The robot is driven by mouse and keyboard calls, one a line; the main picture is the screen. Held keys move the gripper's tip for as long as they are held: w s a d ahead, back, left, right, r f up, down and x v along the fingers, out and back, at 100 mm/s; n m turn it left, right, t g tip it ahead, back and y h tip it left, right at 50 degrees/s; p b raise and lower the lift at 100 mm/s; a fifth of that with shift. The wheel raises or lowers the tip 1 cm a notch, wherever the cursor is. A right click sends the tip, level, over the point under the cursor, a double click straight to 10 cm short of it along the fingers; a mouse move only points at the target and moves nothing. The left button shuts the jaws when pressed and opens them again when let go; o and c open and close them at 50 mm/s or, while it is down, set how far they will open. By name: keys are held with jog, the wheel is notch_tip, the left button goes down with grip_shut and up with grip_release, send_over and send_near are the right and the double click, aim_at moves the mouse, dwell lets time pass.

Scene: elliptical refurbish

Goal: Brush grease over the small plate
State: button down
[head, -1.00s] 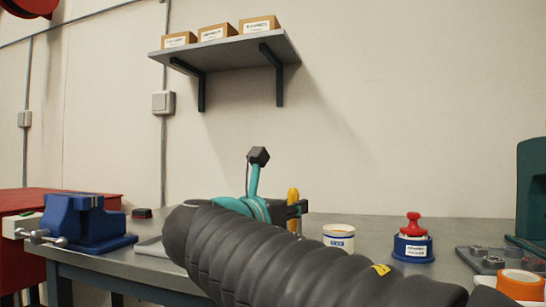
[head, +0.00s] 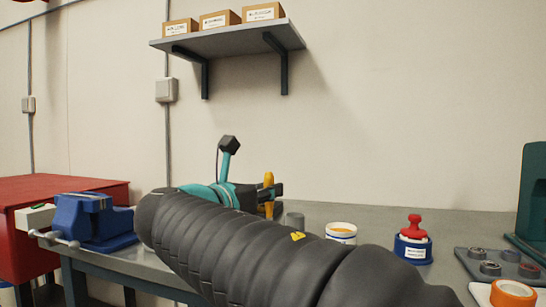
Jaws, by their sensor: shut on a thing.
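My gripper (head: 270,190) is behind my dark ribbed arm sleeve, near the middle of the head view. It is shut on a yellow-handled tool, which looks like the brush (head: 268,181), held upright. The brush's lower end is hidden. A white tub with yellow content, likely the grease (head: 341,234), stands on the bench right of my gripper, apart from it. I cannot make out the small plate; my arm covers much of the bench's middle.
A blue vise (head: 90,222) is on the bench at left, beside a red cabinet (head: 60,187). At right are a blue pot with a red knob (head: 413,240), a tray of metal rings (head: 490,262) and an orange roll (head: 512,295). A small grey cylinder (head: 294,220) stands near my gripper.

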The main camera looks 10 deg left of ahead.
aim_at(267, 173)
notch_tip(267, 173, up, 2)
jog(key=shift+p, duration=0.75)
jog(key=shift+r+p, duration=0.3)
jog(key=shift+r, duration=0.8)
